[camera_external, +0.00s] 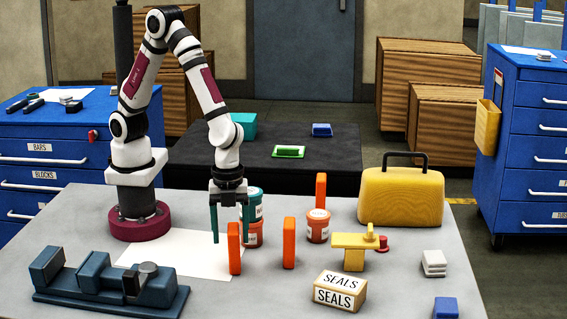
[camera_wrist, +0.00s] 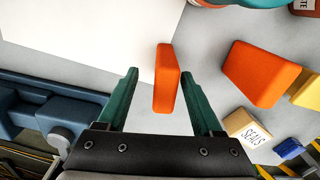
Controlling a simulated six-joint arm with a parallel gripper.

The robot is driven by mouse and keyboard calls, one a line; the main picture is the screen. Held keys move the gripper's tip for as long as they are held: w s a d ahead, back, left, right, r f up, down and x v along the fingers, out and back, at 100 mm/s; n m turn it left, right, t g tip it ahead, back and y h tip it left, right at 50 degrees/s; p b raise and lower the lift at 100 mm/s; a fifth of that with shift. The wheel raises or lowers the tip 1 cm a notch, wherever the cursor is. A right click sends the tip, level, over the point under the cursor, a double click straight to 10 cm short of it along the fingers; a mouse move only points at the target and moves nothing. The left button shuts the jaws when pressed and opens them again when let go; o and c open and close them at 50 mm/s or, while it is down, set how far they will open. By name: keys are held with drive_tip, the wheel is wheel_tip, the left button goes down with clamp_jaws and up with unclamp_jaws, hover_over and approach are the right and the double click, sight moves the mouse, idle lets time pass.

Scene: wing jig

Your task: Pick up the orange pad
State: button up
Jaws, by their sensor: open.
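Three upright orange pads stand on the grey table. A third orange pad (camera_external: 320,190) stands farther back, behind a tub. My gripper (camera_external: 229,236) points down, open and empty, its fingers straddling the first pad. Whether either finger touches it is not clear.
A white sheet (camera_external: 185,252) lies beside the pad. Orange tubs (camera_external: 317,230) stand behind. A yellow stand (camera_external: 354,258) and a SEALS box (camera_external: 340,290) are to the right. A blue vise (camera_external: 105,282) is at front left. A yellow case (camera_external: 400,198) stands at back right.

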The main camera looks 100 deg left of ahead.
sight(235, 256)
drive_tip(key=f, duration=0.6)
drive_tip(key=shift+w+d+f, duration=0.15)
drive_tip(key=shift+w, duration=0.2)
clamp_jaws()
